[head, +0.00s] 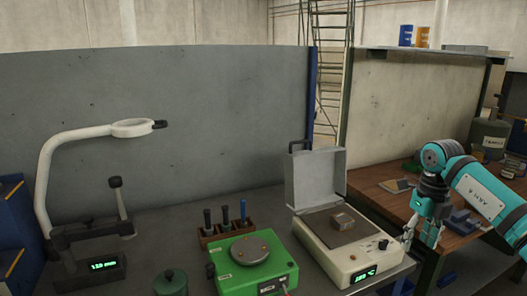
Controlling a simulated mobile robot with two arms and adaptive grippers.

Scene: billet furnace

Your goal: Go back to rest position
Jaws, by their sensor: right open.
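My right gripper (418,238) hangs at the right, beside the front right corner of the white furnace box. It points down, its jaws are open, and I see nothing held in it. My teal right arm comes in from the right edge. The white furnace (335,262) has a green lit display and its grey lid (316,181) stands open. My left gripper is not in view.
A green device (252,265) with a round plate stands left of the furnace, before a wooden rack (226,231) of tools. A white-armed lamp (60,165) stands at the left. A brown table (385,205) stands at the right. A grey partition (200,130) closes off the back.

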